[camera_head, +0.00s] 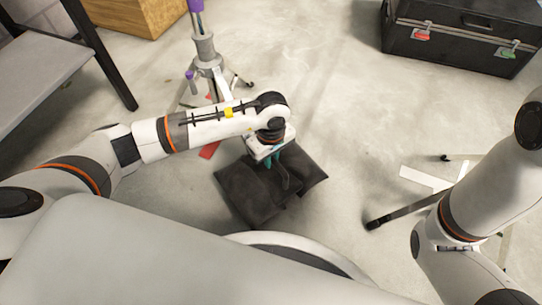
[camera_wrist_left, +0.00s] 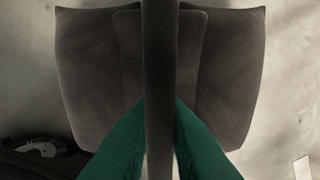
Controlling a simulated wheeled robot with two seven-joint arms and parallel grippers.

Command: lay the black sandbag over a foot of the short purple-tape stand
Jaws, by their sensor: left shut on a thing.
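The black sandbag (camera_head: 245,194) is in front of my base, a dark double-lobed bag with a strap across its middle. My left gripper (camera_head: 277,162) is above it, shut on its strap. In the left wrist view the strap (camera_wrist_left: 160,60) runs between the green fingers (camera_wrist_left: 160,125), with a lobe of the bag on each side. I cannot tell whether the bag touches the floor. A grey stand with purple tape (camera_head: 204,48) stands beyond my left forearm, which hides part of its base. My right gripper is outside the views; only the right arm shows.
A black case (camera_head: 465,35) stands at the back right and a wooden box (camera_head: 140,15) at the back left. A grey shelf (camera_head: 45,50) is at the left. A dark foot (camera_head: 395,216) lies near white floor tape (camera_head: 425,179) at the right. The middle floor is clear.

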